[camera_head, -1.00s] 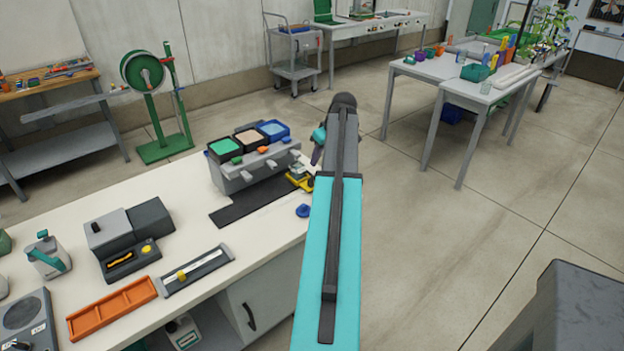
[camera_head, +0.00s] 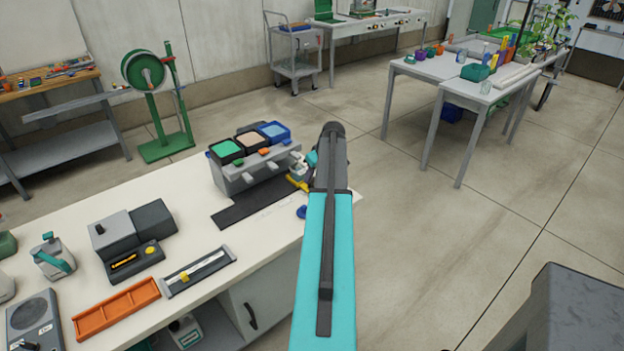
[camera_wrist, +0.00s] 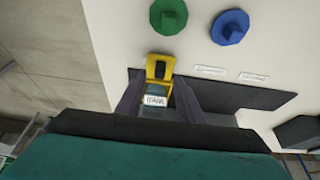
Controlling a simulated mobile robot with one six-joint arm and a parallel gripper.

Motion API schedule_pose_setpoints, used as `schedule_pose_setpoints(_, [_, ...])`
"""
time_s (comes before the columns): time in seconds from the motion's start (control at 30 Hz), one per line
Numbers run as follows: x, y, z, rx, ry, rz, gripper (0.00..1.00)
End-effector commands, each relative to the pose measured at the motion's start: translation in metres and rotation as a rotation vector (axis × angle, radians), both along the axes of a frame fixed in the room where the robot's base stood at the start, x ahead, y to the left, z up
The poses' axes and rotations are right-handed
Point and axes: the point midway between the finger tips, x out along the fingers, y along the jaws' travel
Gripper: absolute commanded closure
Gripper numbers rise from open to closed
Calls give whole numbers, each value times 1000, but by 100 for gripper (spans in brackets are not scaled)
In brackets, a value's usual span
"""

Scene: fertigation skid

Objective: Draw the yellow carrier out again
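The yellow carrier (camera_head: 297,184) is at the right end of the grey block unit (camera_head: 235,177), partly hidden by my arm in the head view. In the wrist view the yellow carrier (camera_wrist: 160,67) has a dark slot, and a white label shows below it. My gripper (camera_wrist: 158,88) has its grey fingers on both sides of the carrier's near part. Whether they press on it is not clear. In the head view my arm hides most of the gripper.
A blue knob-like piece (camera_wrist: 230,27) and a green one (camera_wrist: 169,16) lie on the white bench beyond the carrier. A dark mat (camera_head: 243,207) lies in front of the block unit. An orange tray (camera_head: 116,309) and a grey slide fixture (camera_head: 199,271) are nearer. Open floor lies right of the bench.

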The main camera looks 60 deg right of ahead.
Motion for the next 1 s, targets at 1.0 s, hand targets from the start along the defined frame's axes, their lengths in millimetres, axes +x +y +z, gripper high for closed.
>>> schedule_pose_setpoints(1.0, [10, -5, -28, 0, 0, -2, 100])
